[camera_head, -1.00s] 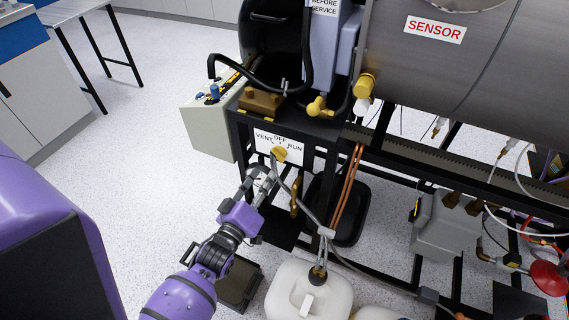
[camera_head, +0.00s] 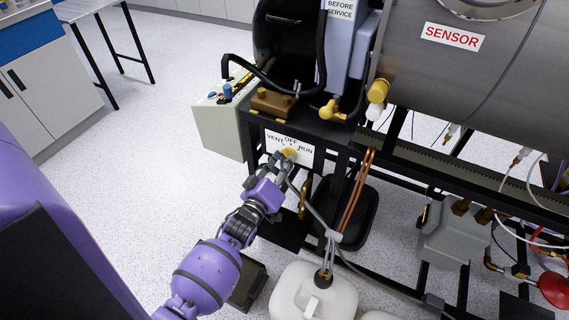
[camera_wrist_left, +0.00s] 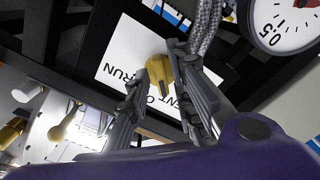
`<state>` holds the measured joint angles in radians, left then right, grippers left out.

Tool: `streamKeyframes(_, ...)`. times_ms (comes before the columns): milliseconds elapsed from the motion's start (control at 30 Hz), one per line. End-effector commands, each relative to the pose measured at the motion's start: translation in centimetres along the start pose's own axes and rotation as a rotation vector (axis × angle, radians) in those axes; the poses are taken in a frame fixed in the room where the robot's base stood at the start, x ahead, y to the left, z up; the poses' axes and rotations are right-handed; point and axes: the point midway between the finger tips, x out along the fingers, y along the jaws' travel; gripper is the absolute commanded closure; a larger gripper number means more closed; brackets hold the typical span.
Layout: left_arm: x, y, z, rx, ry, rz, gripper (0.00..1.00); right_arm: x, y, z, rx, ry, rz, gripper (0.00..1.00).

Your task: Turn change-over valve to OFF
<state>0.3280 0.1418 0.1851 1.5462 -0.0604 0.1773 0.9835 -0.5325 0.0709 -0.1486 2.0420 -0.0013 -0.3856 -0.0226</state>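The change-over valve's yellow knob (camera_head: 289,153) sits on a white plate (camera_head: 306,159) marked VENT, OFF and RUN, under the black frame's top. In the left wrist view the knob (camera_wrist_left: 158,72) is near the middle, with a dark slot facing the camera. The plate (camera_wrist_left: 120,50) appears upside down there and is partly covered. My left gripper (camera_head: 277,163) is at the knob. In the wrist view its two fingers (camera_wrist_left: 158,92) are apart, one on each side of the knob; I cannot tell whether they touch it. The valve's exact setting is unclear. My right gripper is not seen.
A braided hose (camera_wrist_left: 205,25) and a round gauge (camera_wrist_left: 283,22) are close to the right finger in the wrist view. A brass-coloured fitting (camera_head: 305,195) and orange pipes (camera_head: 357,190) stand right of the gripper. A white jerrycan (camera_head: 300,290) is below. Floor at left is clear.

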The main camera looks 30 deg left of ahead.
Motion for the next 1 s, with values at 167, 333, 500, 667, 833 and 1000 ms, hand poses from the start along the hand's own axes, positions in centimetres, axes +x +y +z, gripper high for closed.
streamKeyframes(167,0.0,0.0,0.0,0.0,0.0,0.0,1.0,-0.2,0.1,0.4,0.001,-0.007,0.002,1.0)
streamKeyframes(333,0.0,0.0,0.0,0.002,0.0,0.0,1.0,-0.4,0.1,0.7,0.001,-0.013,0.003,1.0)
streamKeyframes(500,0.0,0.0,0.0,0.029,0.0,0.0,1.0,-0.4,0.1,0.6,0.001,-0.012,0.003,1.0)
streamKeyframes(667,0.0,0.0,-0.1,0.101,0.0,0.0,1.0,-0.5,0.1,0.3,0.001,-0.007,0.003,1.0)
streamKeyframes(833,0.0,0.0,-0.1,0.224,0.0,0.0,1.0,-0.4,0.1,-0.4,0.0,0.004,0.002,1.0)
streamKeyframes(1000,0.0,-0.1,-0.1,0.371,0.001,0.0,1.0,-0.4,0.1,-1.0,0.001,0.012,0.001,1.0)
